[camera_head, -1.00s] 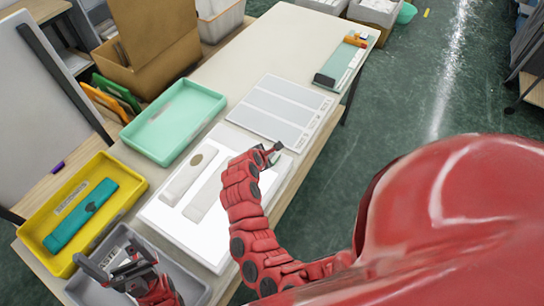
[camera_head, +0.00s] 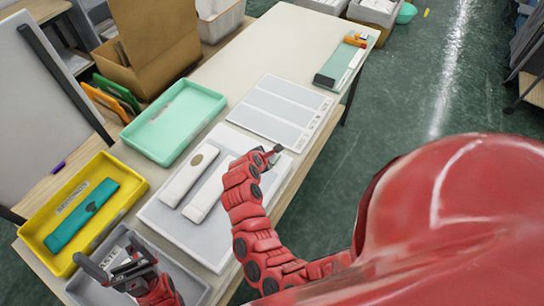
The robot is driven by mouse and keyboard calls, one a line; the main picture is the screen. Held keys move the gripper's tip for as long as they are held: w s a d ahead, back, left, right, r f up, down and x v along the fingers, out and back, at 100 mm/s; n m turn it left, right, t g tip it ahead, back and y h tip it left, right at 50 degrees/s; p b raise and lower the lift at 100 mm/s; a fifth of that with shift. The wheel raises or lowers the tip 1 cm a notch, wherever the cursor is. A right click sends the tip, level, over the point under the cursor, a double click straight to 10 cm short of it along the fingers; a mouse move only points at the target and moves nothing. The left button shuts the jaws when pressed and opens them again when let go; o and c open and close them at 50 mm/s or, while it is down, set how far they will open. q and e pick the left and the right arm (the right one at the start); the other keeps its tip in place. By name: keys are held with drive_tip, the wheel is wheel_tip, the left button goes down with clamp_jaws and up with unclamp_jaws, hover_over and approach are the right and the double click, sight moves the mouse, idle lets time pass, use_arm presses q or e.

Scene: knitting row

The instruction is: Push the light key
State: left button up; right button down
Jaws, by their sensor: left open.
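A flat light panel (camera_head: 160,218) lies on the table and looks grey and unlit. Two long whitish pieces lie on it: the left piece (camera_head: 185,180) has a tan oval, and the right piece (camera_head: 208,196) is plain. My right gripper (camera_head: 271,155) is at the panel's far right corner, pointing away. Its fingers are too small to tell open from shut. I cannot make out the light key; the gripper and arm may hide it. My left gripper (camera_head: 118,264) is open over a grey tray (camera_head: 190,287) at the lower left.
A yellow tray (camera_head: 135,187) holds a teal labelled piece (camera_head: 82,216). An empty mint tray (camera_head: 172,122) and a white striped sheet (camera_head: 280,108) lie beyond the panel. A green board (camera_head: 342,66) with small items lies at the far edge.

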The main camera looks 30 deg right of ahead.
drive_tip(key=shift+r+p, duration=0.45)
drive_tip(key=shift+p, duration=0.15)
drive_tip(key=shift+r+p, duration=0.25)
drive_tip(key=shift+p, duration=0.05)
wheel_tip(320, 180, up, 4)
drive_tip(key=p, duration=0.4)
drive_tip(key=shift+r, duration=0.15)
drive_tip(key=shift+r+b, duration=0.2)
drive_tip(key=shift+b, duration=0.15)
drive_tip(key=shift+r, duration=0.4)
